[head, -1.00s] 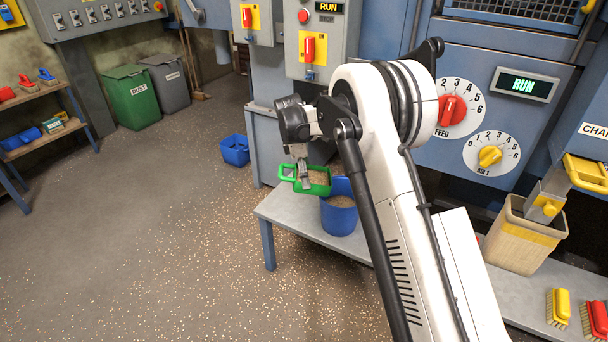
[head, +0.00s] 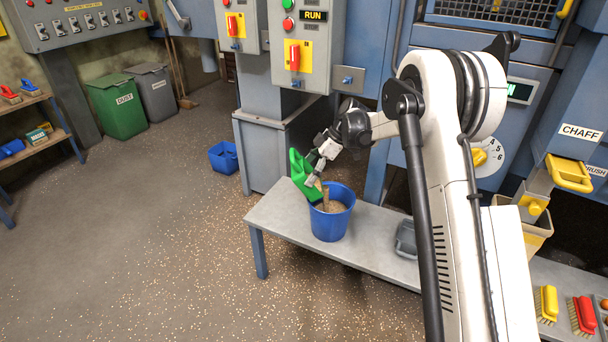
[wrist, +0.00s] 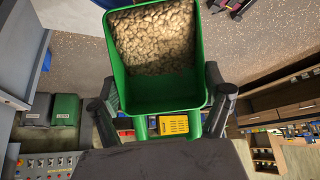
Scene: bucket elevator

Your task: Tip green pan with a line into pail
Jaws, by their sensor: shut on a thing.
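The green pan (head: 301,176) is steeply tilted at the left rim of the blue pail (head: 331,222), and a brown stream falls from it into the pail. The pail stands on the grey bench and holds brown grain. In the wrist view the green pan (wrist: 155,95) still has a layer of grain at its far end, with its near part bare. My gripper (head: 315,176) is shut on the pan, and its fingers show at both sides of it in the wrist view. Any line on the pan cannot be made out.
The grey bench (head: 285,232) has free room left of the pail. A grey container (head: 406,238) sits right of it. Yellow (head: 546,303) and red (head: 582,315) brushes lie further right. A blue bin (head: 223,157) stands on the floor, where grain is scattered.

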